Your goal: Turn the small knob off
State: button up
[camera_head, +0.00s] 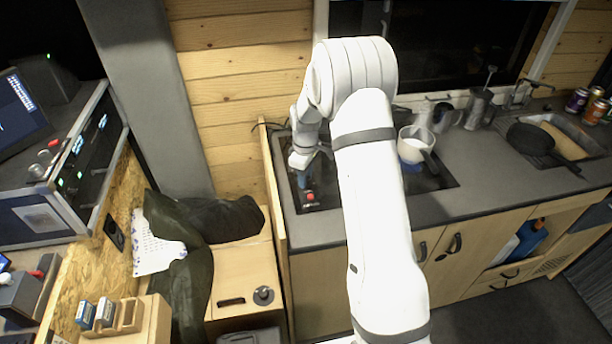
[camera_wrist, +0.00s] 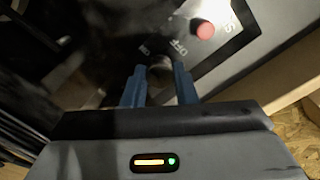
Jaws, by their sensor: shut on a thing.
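The small knob (camera_wrist: 160,66) is dark and round in the wrist view, on a black control panel (camera_wrist: 228,42). White lettering, which looks like OFF and ON, is printed just beyond it. My gripper (camera_wrist: 160,73) has its two blue fingers on either side of the knob, shut on it. The fingers hide parts of the knob, and I cannot read which way it points. In the head view my gripper (camera_head: 303,178) reaches down at the left end of the dark cooktop (camera_head: 330,196); the knob is hidden there.
A red button (camera_wrist: 204,29) sits on the panel close to the knob, and shows in the head view (camera_head: 309,197) too. A white pot (camera_head: 411,145) stands on the cooktop, right of my arm. A wooden divider (camera_head: 272,190) rises at the counter's left edge.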

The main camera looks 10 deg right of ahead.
jog(key=shift+m+b, duration=0.4)
jog(key=m+b, duration=0.2)
jog(key=shift+f+m, duration=0.15)
jog(key=shift+m, duration=0.25)
jog(key=m+b, duration=0.3)
jog(key=m, duration=0.2)
jog(key=shift+w+d, duration=0.1)
jog(key=m+b, duration=0.1)
jog(key=m, duration=0.4)
jog(key=shift+d+r+m+b, duration=0.15)
jog(key=shift+m+b, duration=0.55)
jog(key=shift+m, duration=1.6)
jog(key=o, duration=1)
